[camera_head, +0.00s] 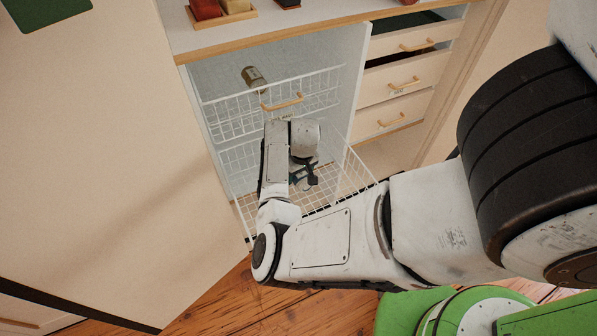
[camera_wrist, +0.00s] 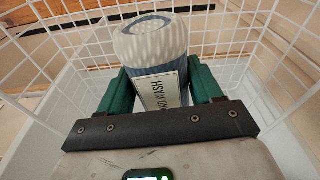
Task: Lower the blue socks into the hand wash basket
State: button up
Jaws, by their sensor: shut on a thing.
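The socks (camera_wrist: 150,45) are a rolled bundle, pale and ribbed at one end, with blue bands and a white label reading "…ND WASH". My gripper (camera_wrist: 163,82) is shut on them, one green finger on each side. White wire mesh surrounds the bundle in the wrist view. In the head view my gripper (camera_head: 303,180) points down within the outline of a pulled-out lower white wire basket (camera_head: 352,166). My arm hides much of that basket, and the socks are hard to make out there. I cannot tell whether the socks touch the basket's bottom.
An upper wire basket (camera_head: 225,122) with a wooden handle (camera_head: 282,103) sits above, with a rolled item (camera_head: 254,78) behind its front. Drawers (camera_head: 390,88) stand to the right, the top one partly open. A large pale panel (camera_head: 100,150) lies left. Wooden floor shows below.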

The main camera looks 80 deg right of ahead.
jog(key=b, duration=0.4)
send_over(298, 196)
jog(key=shift+s+a+f, duration=0.1)
jog(key=shift+a+f, duration=0.05)
jog(key=shift+f, duration=1.45)
jog(key=shift+s+a+f, duration=0.1)
jog(key=shift+f, duration=1.45)
jog(key=shift+f+b, duration=1.45)
jog(key=shift+f, duration=1)
jog(key=o, duration=1.1)
jog(key=r+p, duration=0.1)
jog(key=r, duration=0.2)
jog(key=r+p, duration=0.1)
jog(key=r, duration=0.3)
jog(key=s+a+r+p, duration=0.1)
jog(key=r+p, duration=0.1)
jog(key=r, duration=0.1)
jog(key=shift+r, duration=0.35)
